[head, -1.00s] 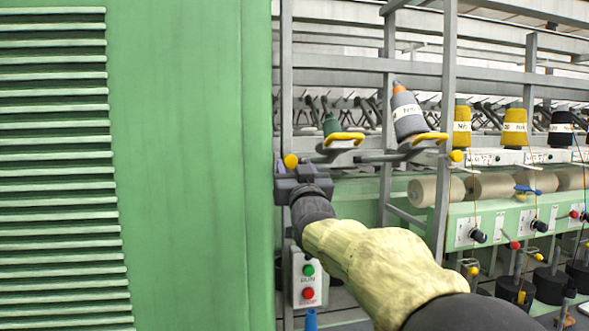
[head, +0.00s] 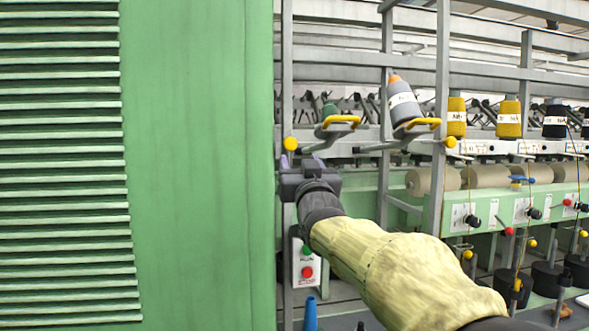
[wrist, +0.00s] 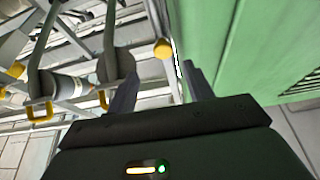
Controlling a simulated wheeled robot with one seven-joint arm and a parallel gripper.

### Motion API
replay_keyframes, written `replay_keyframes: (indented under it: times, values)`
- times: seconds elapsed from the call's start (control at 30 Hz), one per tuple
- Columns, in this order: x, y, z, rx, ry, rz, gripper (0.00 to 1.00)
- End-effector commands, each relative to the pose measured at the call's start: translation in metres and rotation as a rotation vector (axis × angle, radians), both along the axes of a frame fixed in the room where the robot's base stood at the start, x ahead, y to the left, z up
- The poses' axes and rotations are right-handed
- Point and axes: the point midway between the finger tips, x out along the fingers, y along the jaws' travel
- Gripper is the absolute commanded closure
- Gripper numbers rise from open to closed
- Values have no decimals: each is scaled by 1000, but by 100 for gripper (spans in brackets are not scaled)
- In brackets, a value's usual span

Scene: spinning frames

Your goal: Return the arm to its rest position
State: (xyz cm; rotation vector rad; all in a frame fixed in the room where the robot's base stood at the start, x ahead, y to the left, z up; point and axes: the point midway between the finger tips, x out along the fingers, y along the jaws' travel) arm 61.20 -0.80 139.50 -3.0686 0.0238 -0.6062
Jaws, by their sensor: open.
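My gripper (head: 300,165) is at the end of my yellow-sleeved arm, close to the right edge of the green cabinet and below the bobbin holders in the head view. In the wrist view my gripper (wrist: 160,85) shows two dark fingers spread apart with nothing between them. The green cabinet wall (wrist: 245,45) is close by the right finger there. My arm reaches in from the lower right of the head view.
A grey cone bobbin (head: 403,103) sits tilted on a holder with a yellow handle (head: 424,122). The green cabinet (head: 200,160) fills the left. A button box (head: 306,262) hangs below my gripper. Yellow bobbins (head: 509,118) and beige rolls (head: 480,177) stand to the right.

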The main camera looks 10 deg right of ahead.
Motion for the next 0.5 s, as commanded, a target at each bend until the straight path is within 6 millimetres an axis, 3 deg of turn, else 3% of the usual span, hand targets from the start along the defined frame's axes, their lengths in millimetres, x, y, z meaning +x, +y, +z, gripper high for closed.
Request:
replay_keyframes:
  times: [0.5]
  values:
    - [-4,10,-6,0,7,15,48]
